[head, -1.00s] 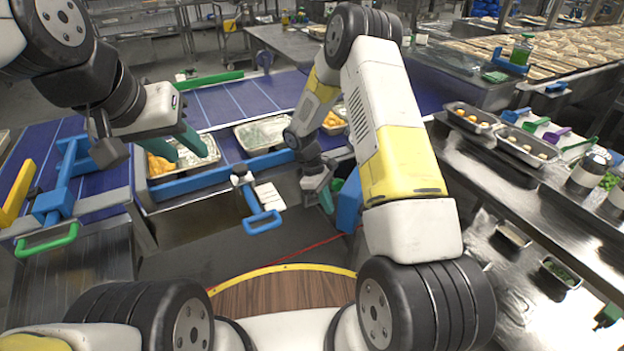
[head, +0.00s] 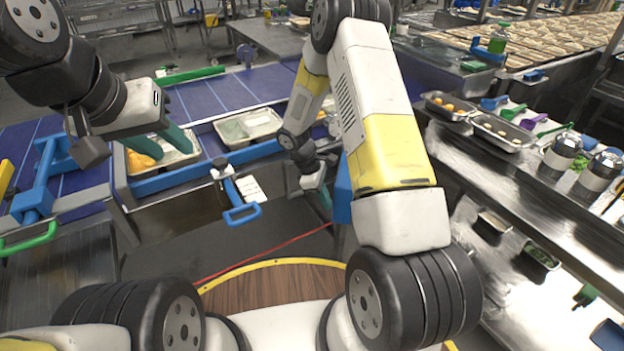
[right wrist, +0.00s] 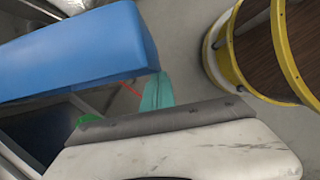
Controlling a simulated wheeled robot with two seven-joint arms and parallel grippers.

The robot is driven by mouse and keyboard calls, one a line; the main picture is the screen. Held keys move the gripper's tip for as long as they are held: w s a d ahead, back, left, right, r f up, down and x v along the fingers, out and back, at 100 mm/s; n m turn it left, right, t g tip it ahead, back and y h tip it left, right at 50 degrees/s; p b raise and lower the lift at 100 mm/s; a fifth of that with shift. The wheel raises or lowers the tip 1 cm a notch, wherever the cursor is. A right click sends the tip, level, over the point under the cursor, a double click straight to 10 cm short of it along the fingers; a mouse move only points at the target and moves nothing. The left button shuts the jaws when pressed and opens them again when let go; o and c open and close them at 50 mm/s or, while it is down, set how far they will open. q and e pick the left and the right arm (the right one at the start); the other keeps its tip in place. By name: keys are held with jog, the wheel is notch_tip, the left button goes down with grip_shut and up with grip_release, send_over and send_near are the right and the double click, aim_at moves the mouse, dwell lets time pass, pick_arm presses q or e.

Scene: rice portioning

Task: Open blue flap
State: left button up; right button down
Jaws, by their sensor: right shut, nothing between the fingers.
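A blue panel (head: 343,190), which looks like the flap, is partly hidden behind my right forearm in the head view. A large blue block (right wrist: 80,52), probably the same panel, fills the upper left of the right wrist view. My right gripper (head: 326,198) is shut and empty, low beside the panel's left side. Its teal fingertips (right wrist: 157,92) show just past the block's right end; I cannot tell whether they touch it. My left gripper (head: 162,145) is open, with its fingers apart over a tray (head: 190,157) of orange food.
A second tray (head: 250,124) stands on the conveyor. A steel counter (head: 480,170) with trays and shakers lies to the right.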

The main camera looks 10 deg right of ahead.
jog(key=s+d+n, duration=0.1)
jog(key=d, duration=0.1)
jog(key=d+n+t, duration=0.1)
jog(key=d, duration=0.1)
jog(key=s+d+n, duration=0.1)
jog(key=d, duration=0.2)
jog(key=shift+s+n, duration=0.3)
jog(key=shift+n, duration=0.1)
jog(key=d+n+t, duration=0.1)
jog(key=d+n, duration=0.2)
jog(key=d, duration=0.6)
jog(key=shift+w+t, duration=0.25)
jog(key=shift+t, duration=0.15)
jog(key=shift+d, duration=0.1)
